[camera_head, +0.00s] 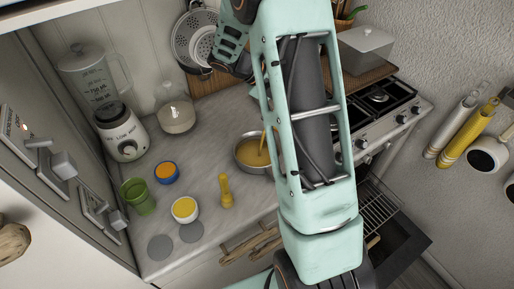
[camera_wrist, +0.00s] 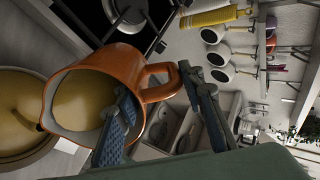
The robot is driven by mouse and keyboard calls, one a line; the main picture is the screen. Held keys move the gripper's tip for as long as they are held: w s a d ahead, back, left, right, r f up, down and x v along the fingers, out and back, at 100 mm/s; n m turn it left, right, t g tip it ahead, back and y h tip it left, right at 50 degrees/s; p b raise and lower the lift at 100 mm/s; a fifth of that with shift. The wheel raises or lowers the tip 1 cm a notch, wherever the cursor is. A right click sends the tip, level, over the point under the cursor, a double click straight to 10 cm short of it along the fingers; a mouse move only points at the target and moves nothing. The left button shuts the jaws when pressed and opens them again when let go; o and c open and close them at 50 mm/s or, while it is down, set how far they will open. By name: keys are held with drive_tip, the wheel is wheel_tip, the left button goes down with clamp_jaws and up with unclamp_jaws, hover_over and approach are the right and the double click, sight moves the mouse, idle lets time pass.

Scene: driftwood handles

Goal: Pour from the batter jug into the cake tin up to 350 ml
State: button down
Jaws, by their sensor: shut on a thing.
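The copper-orange batter jug (camera_wrist: 98,60) is tipped on its side in the wrist view, its spout at the rim of the cake tin (camera_wrist: 20,158). Tan batter (camera_wrist: 80,100) shows inside the jug, and a thin strand hangs at the spout. My gripper (camera_wrist: 156,84) is shut on the jug's handle, with one finger in front of the jug's mouth. The tin holds a broad pool of batter; its level cannot be read. In the head view the tin (camera_head: 256,172) stands on the counter with a yellow strand above it; my arm hides the jug and gripper.
A blender (camera_head: 120,130), a glass jar (camera_head: 176,112), a green cup (camera_head: 138,196), two small bowls (camera_head: 166,173) (camera_head: 185,210) and a yellow mill (camera_head: 226,190) stand left of the tin. The stove (camera_head: 375,100) is to the right, above an open oven door (camera_head: 405,250).

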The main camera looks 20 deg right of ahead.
drive_tip(key=shift+w+a+r+h, duration=0.1)
drive_tip(key=shift+a+r+h, duration=0.05)
drive_tip(key=shift+a+h, duration=0.3)
idle(1.2)
drive_tip(key=shift+w+a+r+h+b, duration=0.15)
drive_tip(key=shift+a+r+h+b, duration=0.25)
drive_tip(key=shift+h, duration=0.25)
idle(1.4)
drive_tip(key=shift+w+a+f+g+h+b, duration=0.15)
drive_tip(key=shift+a+h+b, duration=0.3)
drive_tip(key=shift+b, duration=0.75)
drive_tip(key=shift+w+a+f+g+h+b, duration=0.1)
drive_tip(key=shift+a+g+h+b, duration=0.25)
drive_tip(key=shift+b, duration=0.8)
drive_tip(key=shift+a+f+h, duration=0.4)
drive_tip(key=shift+a+f, duration=0.05)
drive_tip(key=shift+a, duration=0.15)
